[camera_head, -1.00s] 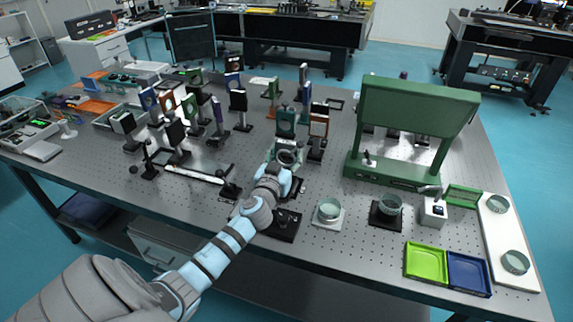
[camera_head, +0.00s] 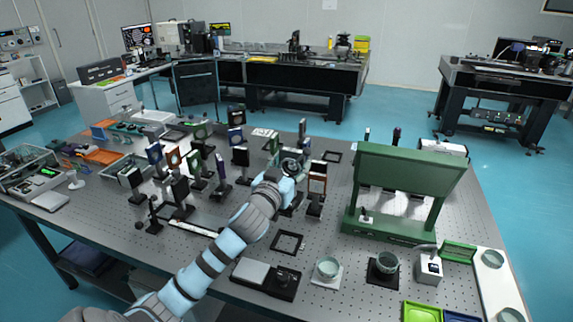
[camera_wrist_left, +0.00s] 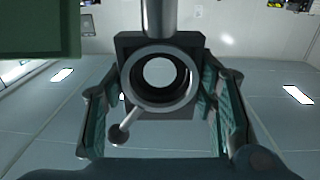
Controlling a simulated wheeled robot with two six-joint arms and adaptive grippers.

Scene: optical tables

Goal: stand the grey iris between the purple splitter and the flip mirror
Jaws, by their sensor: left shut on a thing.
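My left gripper (camera_head: 287,177) is shut on the grey iris (camera_head: 292,164), holding it among the mounts in the middle of the table. In the left wrist view the iris (camera_wrist_left: 159,82) is a dark square block with a round ring, a ball-tipped lever and a grey post at the top of the picture. The gripper fingers (camera_wrist_left: 160,105) flank it on both sides. A plate with a purple face (camera_head: 221,168), possibly the purple splitter, stands left of the gripper. I cannot tell which mount is the flip mirror. My right gripper is out of view.
A brown-framed mount (camera_head: 317,182) stands close to the right of the gripper. Several mounts crowd the left. A green frame (camera_head: 405,165) stands at the right. A black square outline (camera_head: 288,242) lies on bare table in front.

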